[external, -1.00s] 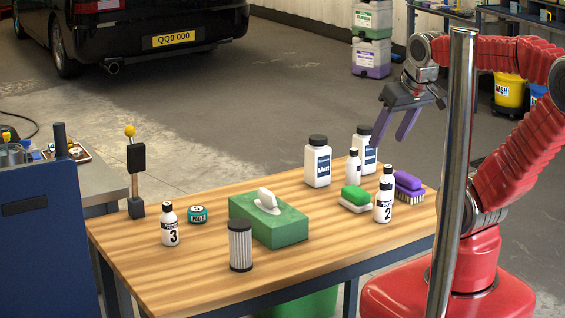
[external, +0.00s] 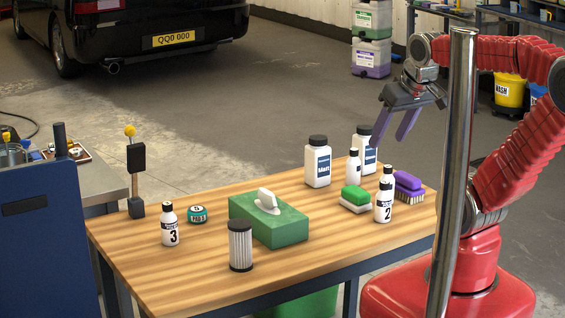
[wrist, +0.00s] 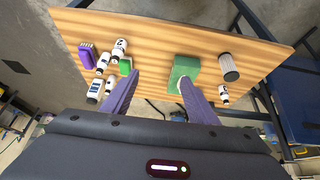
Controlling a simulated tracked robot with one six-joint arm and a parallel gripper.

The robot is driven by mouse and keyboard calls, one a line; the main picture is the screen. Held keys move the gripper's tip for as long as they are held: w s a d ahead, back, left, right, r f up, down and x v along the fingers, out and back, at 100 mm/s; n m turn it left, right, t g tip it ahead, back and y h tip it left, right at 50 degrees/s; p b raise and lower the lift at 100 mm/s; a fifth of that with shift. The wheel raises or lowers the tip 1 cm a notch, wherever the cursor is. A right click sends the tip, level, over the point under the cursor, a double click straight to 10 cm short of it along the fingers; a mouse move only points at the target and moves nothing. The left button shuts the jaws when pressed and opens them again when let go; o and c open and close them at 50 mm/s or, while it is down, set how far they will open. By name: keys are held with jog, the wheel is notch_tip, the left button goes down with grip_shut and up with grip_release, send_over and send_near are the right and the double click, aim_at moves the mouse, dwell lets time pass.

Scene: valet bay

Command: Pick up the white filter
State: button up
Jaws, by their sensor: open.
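The white filter (external: 240,246) is a pleated cylinder with dark end caps. It stands upright near the front edge of the wooden table, just in front of a green tissue box (external: 270,222). In the wrist view the filter (wrist: 229,68) shows right of the green box. My gripper (external: 393,140) has two purple fingers. It is open and empty, above the far right part of the table, well away from the filter. In the wrist view its fingers (wrist: 158,98) are spread apart with nothing between them but a view of the table.
Bottle 3 (external: 170,227) and a small teal tin (external: 197,214) stand left of the box. White bottles (external: 317,165), bottle 2 (external: 383,208), a green-topped sponge (external: 355,198) and a purple brush (external: 408,187) crowd the right. A chrome pole (external: 453,170) rises before my arm.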

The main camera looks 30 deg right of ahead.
jog(key=shift+o, duration=0.2)
jog(key=shift+o, duration=1.3)
jog(key=shift+r, duration=0.1)
